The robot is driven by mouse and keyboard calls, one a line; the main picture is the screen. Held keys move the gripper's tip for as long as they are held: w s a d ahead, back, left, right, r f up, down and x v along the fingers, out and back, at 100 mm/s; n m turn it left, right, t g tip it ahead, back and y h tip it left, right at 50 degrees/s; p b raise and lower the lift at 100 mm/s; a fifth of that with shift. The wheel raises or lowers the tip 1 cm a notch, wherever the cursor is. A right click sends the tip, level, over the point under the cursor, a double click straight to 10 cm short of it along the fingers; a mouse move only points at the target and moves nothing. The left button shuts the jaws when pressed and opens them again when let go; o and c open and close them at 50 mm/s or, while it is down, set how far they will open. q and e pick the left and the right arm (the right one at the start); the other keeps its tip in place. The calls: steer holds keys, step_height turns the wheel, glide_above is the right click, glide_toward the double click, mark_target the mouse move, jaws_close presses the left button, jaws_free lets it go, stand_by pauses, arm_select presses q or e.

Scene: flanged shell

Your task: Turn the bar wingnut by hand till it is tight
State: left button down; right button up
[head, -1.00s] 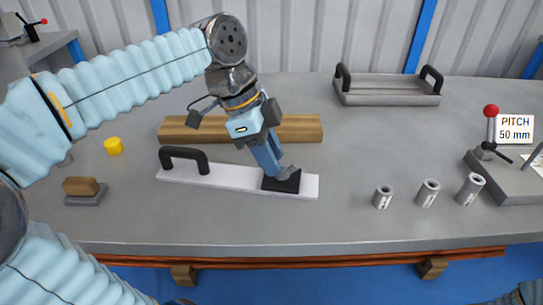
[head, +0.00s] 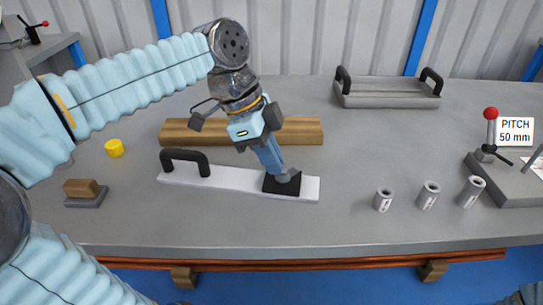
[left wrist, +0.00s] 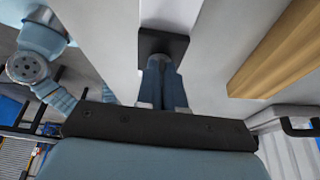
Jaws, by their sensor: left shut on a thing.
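My left gripper (head: 280,172) points down at the black block (head: 283,186) near the right end of a white bar plate (head: 232,177). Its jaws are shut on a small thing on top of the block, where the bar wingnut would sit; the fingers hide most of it. In the left wrist view, the fingers (left wrist: 160,84) are close together over the black block (left wrist: 176,45), with the white plate around it. The plate has a black handle (head: 185,155) at its left end. My right gripper is out of view.
A wooden beam (head: 300,130) lies just behind the plate. A grey tray with black handles (head: 388,98) stands at the back. Several grey sleeves, one of them here (head: 429,194), and a red-knobbed lever fixture (head: 491,128) are at the right. A yellow cup (head: 115,148) is at the left.

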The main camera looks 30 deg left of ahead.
arm_select(q)
steer(key=m+g, duration=0.1)
steer(key=m, duration=0.1)
steer(key=w+m+g, duration=0.1)
steer(key=m, duration=0.2)
steer(key=shift+f, duration=0.15)
steer(key=m, duration=0.1)
steer(key=m+g+p, duration=0.1)
steer(key=m, duration=0.1)
steer(key=m+g, duration=0.1)
steer(key=m, duration=0.1)
steer(key=shift+w+d, duration=0.1)
steer(key=shift+w, duration=0.25)
stand_by(0.3)
steer(key=c, duration=1.3)
jaws_free()
steer(key=shift+y, duration=0.3)
steer(key=shift+o, duration=0.2)
steer(key=p+v, duration=0.1)
steer(key=v, duration=0.6)
steer(key=shift+r, duration=0.3)
